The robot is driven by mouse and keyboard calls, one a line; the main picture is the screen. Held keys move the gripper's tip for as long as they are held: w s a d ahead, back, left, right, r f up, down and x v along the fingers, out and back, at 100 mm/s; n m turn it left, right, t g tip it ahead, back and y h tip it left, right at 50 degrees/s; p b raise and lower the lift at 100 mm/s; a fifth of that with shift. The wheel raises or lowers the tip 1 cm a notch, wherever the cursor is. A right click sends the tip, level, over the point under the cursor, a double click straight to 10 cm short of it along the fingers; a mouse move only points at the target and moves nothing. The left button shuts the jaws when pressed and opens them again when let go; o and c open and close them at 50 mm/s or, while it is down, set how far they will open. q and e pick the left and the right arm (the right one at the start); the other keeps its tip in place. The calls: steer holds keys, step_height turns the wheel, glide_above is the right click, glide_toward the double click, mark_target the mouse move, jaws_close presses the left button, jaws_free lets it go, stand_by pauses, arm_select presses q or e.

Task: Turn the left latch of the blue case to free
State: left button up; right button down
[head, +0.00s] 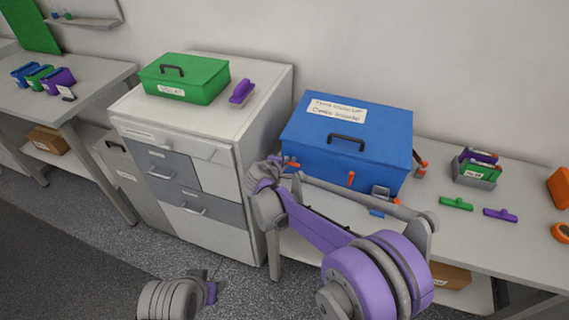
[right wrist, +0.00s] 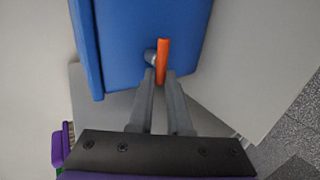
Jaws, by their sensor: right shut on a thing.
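The blue case (head: 318,145) stands closed on the right bench, with a dark handle and a white label on its lid. My right gripper (head: 286,166) is at the case's left end. In the right wrist view, its two fingers (right wrist: 161,78) are shut on the orange left latch (right wrist: 163,50), which stands out from the blue case wall (right wrist: 125,45). An orange lever (head: 351,178) shows on the case's front, and another orange latch (head: 421,168) is at its right end. Part of my left arm shows at the bottom, but its gripper is out of view.
A green case (head: 205,85) and a purple object (head: 242,91) are on the white cabinet (head: 225,122) to the left. A green piece (head: 456,203), a purple piece (head: 500,215) and a grey holder (head: 475,180) are on the bench right of the blue case.

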stand_by(0.3)
steer(key=c, duration=1.2)
jaws_free()
steer(key=shift+o, duration=0.2)
steer(key=v, duration=1)
steer(key=shift+s+r, duration=0.2)
steer(key=shift+s, duration=0.1)
steer(key=shift+a, duration=0.15)
steer(key=s+d+m+g, duration=0.2)
steer(key=s+d+m, duration=0.1)
steer(key=s+d, duration=0.4)
steer(key=s+d+m+g, duration=0.1)
steer(key=s+d+m, duration=0.3)
steer(key=d, duration=0.5)
steer(key=s+d+f+m+g+y, duration=0.1)
steer(key=s+d+f+m, duration=0.1)
steer(key=s, duration=0.7)
steer(key=s+d+f+m+g+y, duration=0.1)
steer(key=s+d+m, duration=0.3)
steer(key=s, duration=0.6)
steer(key=shift+d+f+m+y+p, duration=0.25)
steer(key=shift+f+m+y+p, duration=0.05)
steer(key=shift+f+m+y, duration=0.45)
